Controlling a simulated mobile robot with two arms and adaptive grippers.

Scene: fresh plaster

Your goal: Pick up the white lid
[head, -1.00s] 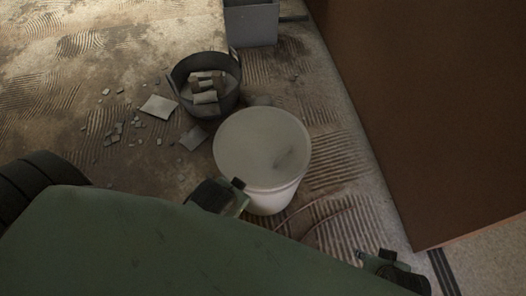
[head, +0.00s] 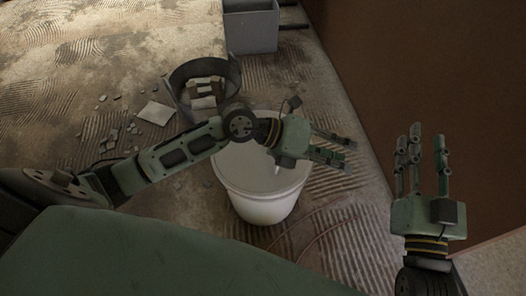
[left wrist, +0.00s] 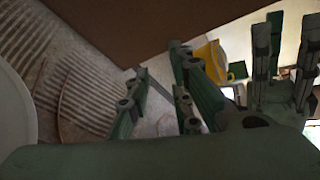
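The white lid (head: 236,172) sits flat on top of a white bucket (head: 262,208) in the middle of the head view. My left arm crosses over it and hides its upper right part. My left gripper (head: 346,151) is above the lid's right edge, fingers spread apart and pointing right, with nothing between them. In the left wrist view the white edge at far left (left wrist: 14,115) looks like the lid or bucket. My right gripper (head: 421,152) is right of the bucket, fingers pointing up the picture, apart and empty.
A grey box (head: 251,30) is at the back. Broken tile pieces (head: 155,115) lie at left. A brown panel (head: 440,70) bounds the right side.

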